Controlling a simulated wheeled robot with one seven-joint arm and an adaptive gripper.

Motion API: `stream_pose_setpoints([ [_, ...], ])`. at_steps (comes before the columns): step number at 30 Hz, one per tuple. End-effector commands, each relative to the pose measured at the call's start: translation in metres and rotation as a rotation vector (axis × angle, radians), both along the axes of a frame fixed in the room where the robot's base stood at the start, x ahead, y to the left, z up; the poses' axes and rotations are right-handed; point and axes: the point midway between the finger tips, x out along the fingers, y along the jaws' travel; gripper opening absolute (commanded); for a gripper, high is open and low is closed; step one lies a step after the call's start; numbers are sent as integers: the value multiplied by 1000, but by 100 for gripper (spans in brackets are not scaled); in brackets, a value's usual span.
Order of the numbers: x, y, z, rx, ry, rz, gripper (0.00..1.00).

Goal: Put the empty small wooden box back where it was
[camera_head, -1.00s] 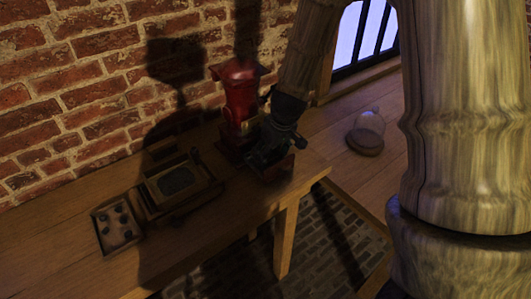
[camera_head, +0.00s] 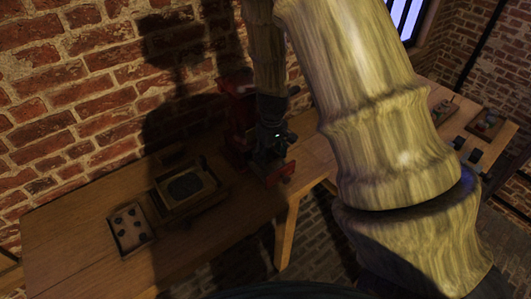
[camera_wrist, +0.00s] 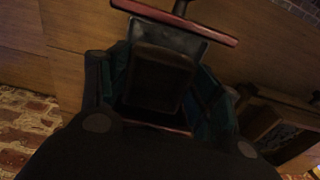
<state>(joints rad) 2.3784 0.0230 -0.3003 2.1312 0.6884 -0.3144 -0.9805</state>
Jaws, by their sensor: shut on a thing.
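My gripper (camera_head: 275,150) points down beside the red machine (camera_head: 238,105) on the wooden table. In the wrist view my gripper (camera_wrist: 158,88) has its fingers on both sides of a dark brown box-like thing (camera_wrist: 160,78), which I take to be the small wooden box. It is shut on it. A red-edged part (camera_head: 284,172) shows just below and right of the fingers in the head view. Shadow and my fingers hide most of the box, so I cannot tell whether it is empty or touches what lies below.
A dark framed tray (camera_head: 187,186) and a small box with several dark round pieces (camera_head: 130,228) stand left on the table (camera_head: 75,235). Brick wall is behind. Small objects (camera_head: 488,122) stand on the surface at far right. The table's front left is clear.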

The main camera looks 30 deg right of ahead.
Motion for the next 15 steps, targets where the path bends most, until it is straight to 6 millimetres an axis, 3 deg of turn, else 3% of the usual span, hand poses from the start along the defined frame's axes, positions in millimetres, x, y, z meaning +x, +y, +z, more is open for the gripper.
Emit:
stream_pose_setpoints([
  [3,-1,-3,3,-4,21,-5,40],
  [6,-2,-3,-11,-1,18,-8,40],
  [15,-3,-4,-16,-1,17,-9,40],
])
